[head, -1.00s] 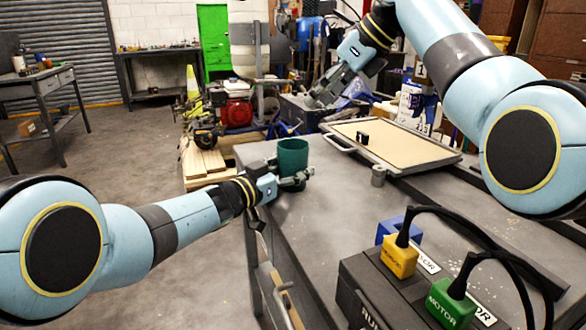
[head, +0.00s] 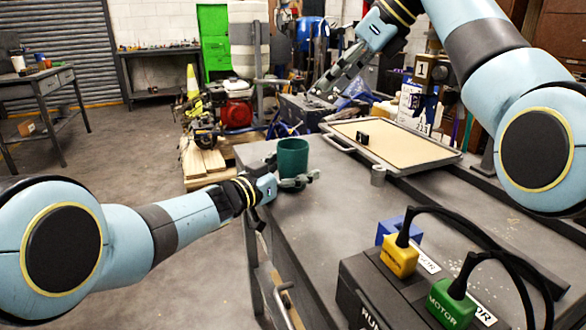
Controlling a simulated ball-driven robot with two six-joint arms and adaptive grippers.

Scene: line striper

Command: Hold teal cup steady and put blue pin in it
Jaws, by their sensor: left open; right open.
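The teal cup (head: 293,155) stands upright near the far left corner of the grey bench top. My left gripper (head: 300,182) is open at the cup's lower part, with its fingers close to the cup wall; I cannot tell whether they touch it. My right gripper (head: 330,84) is open and empty, raised in the air beyond the cup and to its right. I cannot make out a blue pin in this view.
A framed tan tray (head: 420,151) with a small black object (head: 362,137) lies at the back right. A small grey cylinder (head: 378,176) stands before it. A black box with yellow (head: 399,259) and green (head: 450,302) plugs and cables fills the front right.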

